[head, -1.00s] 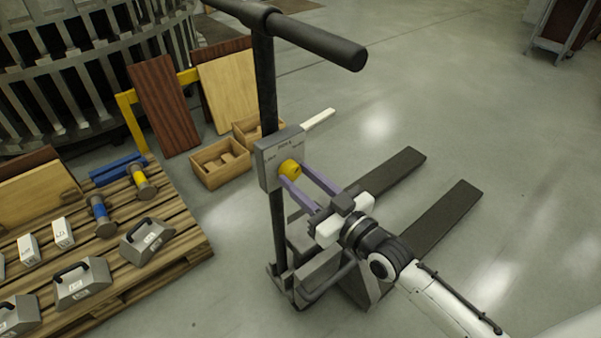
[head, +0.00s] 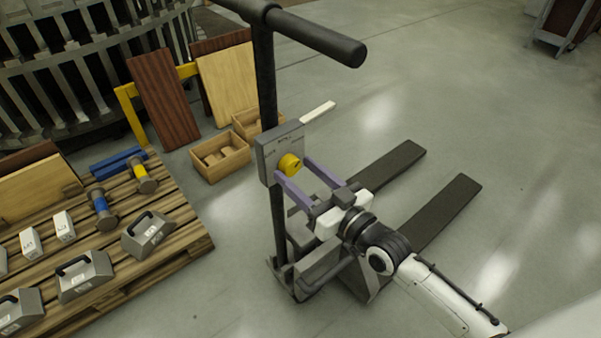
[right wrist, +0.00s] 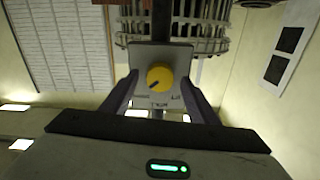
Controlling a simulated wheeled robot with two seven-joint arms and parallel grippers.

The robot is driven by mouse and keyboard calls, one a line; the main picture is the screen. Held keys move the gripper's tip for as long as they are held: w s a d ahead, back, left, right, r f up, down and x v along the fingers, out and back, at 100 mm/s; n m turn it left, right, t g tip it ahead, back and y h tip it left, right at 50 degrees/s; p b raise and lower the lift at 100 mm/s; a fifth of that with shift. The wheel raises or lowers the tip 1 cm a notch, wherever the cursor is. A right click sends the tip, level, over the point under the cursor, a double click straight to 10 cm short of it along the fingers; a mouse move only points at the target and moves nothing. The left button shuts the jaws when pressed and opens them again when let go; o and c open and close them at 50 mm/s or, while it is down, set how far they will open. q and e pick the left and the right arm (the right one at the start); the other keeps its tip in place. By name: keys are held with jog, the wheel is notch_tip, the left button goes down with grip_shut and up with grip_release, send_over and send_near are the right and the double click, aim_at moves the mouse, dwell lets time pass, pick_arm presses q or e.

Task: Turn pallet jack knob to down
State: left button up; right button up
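The pallet jack (head: 262,80) stands upright with its black T-handle at the top and two dark forks (head: 440,215) on the floor. A grey control box (head: 268,150) on its post carries a round yellow knob (head: 290,164). In the right wrist view the knob (right wrist: 159,78) has a dark pointer mark slanting to the lower left; the box lettering is too small to read surely. My right gripper (head: 291,168) is open, its purple fingers reaching toward the box on either side of the knob, with gaps beside it. My left gripper is not in view.
A wooden pallet (head: 180,235) with grey weights (head: 148,235) and blue and yellow cylinders stands at the left. Wooden boxes (head: 220,157) and leaning boards (head: 163,100) are behind the jack.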

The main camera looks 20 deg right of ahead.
jog(key=shift+s, duration=0.1)
jog(key=v, duration=1)
jog(key=shift+s, duration=0.1)
jog(key=s+a+f+g+h, duration=0.2)
jog(key=s+f+g, duration=0.2)
jog(key=s+f, duration=0.3)
jog(key=s+a+f+m+g+h, duration=0.1)
jog(key=s+f+g, duration=0.3)
jog(key=s+f, duration=0.4)
notch_tip(320, 180, down, 8)
jog(key=shift+a+r+h, duration=0.1)
jog(key=shift+a+h, duration=0.3)
jog(key=shift+h, duration=0.2)
jog(key=shift+s, duration=0.15)
